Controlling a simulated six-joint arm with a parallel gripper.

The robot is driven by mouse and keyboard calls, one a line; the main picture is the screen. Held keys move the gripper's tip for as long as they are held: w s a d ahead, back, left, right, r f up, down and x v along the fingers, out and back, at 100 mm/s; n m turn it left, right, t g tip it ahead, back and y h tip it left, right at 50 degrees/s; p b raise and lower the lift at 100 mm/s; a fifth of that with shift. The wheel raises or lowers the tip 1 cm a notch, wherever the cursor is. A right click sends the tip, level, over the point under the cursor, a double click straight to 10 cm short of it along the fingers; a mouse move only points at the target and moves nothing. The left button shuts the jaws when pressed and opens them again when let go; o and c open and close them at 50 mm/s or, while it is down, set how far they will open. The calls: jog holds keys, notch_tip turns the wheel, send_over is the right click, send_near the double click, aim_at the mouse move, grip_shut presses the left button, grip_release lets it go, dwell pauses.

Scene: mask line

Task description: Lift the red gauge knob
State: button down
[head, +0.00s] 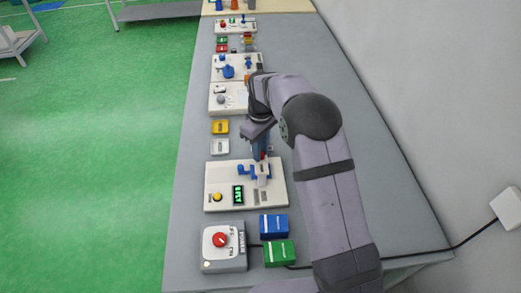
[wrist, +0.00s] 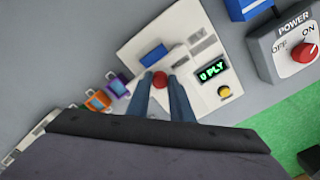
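The red gauge knob (wrist: 159,80) is a small round red knob on the white panel, beside a blue block, in the wrist view. The two blue fingers of my gripper (wrist: 160,77) are apart, with the knob between their tips. I see no clear sign of the fingers pressing on it. In the head view, my gripper (head: 262,156) points down over the back of the white panel (head: 216,198). A small bit of red shows by the fingers there; the arm and fingers hide most of the knob.
The panel also carries a green-lit display (wrist: 212,71) and a yellow button (wrist: 224,91). A grey power box with a red dial (head: 220,240) stands in front of it, next to a blue box (head: 273,226) and a green box (head: 280,253). More panels line the bench behind.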

jog(key=shift+r+p, duration=0.85)
jog(key=shift+r, duration=0.45)
jog(key=shift+w, duration=0.15)
jog(key=c, duration=1.6)
grip_release()
jog(key=shift+o, duration=0.2)
jog(key=shift+s, duration=0.2)
jog(key=shift+w, duration=0.1)
notch_tip(320, 180, up, 7)
jog(key=b, duration=0.2)
jog(key=shift+r, duration=0.2)
